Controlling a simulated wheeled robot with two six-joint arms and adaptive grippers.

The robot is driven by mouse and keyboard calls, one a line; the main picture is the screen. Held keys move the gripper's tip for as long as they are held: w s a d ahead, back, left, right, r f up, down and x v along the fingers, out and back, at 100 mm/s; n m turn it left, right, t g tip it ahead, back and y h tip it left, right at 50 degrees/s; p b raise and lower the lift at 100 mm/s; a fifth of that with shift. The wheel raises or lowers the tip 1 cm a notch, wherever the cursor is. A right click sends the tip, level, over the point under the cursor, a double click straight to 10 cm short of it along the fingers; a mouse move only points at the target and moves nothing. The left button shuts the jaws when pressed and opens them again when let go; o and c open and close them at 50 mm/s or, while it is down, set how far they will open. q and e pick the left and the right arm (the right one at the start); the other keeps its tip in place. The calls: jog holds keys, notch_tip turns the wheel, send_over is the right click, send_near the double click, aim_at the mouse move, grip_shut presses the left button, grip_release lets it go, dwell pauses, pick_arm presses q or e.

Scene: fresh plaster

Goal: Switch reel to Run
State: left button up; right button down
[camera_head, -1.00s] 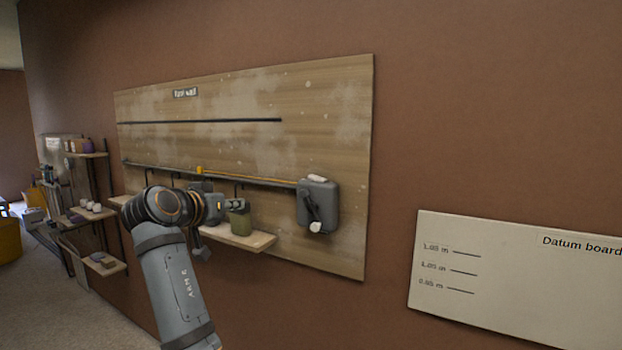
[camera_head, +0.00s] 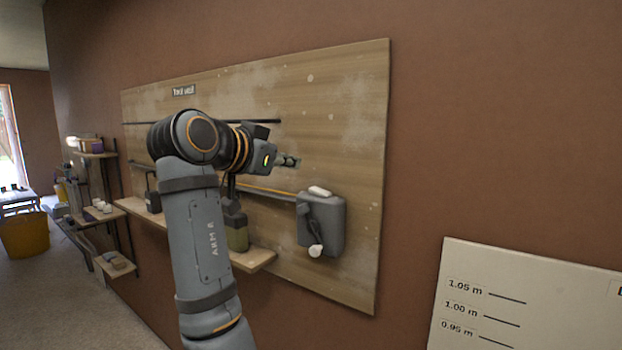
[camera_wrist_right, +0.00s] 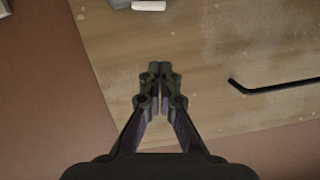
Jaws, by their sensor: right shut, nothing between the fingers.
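The reel (camera_head: 330,222) is a grey box on the wooden wall board, with a pale piece on top, a dark lever on its front face and a white knob at the lever's lower end. The lever's setting cannot be read from here. In the right wrist view the pale top piece (camera_wrist_right: 149,5) shows at the upper edge, cut off. My right gripper (camera_head: 290,161) is shut and empty, in front of the board, above and left of the reel and apart from it. It also shows in the right wrist view (camera_wrist_right: 160,72). My left gripper is not seen.
The wooden board (camera_head: 352,110) carries dark rails and an orange line running to the reel. A shelf (camera_head: 258,259) below holds a green container (camera_head: 237,232). A datum board (camera_head: 540,300) is at the lower right. Shelving (camera_head: 98,155) stands at the left.

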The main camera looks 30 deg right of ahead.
jog(key=d+p, duration=0.1)
jog(key=p, duration=0.4)
send_over(320, 192)
jog(key=a, duration=0.1)
jog(key=shift+w+a+f, duration=0.1)
jog(key=shift+w+f, duration=0.1)
jog(key=shift+f, duration=0.4)
jog(key=shift+w+f, duration=0.15)
jog(key=shift+f, duration=0.45)
jog(key=shift+w+a+f, duration=0.1)
jog(key=shift+a+f, duration=0.05)
jog(key=shift+f, duration=0.5)
jog(key=shift+w+a+f, duration=0.1)
jog(key=shift+f, duration=0.5)
jog(key=shift+a+f, duration=0.15)
jog(key=shift+f, duration=0.35)
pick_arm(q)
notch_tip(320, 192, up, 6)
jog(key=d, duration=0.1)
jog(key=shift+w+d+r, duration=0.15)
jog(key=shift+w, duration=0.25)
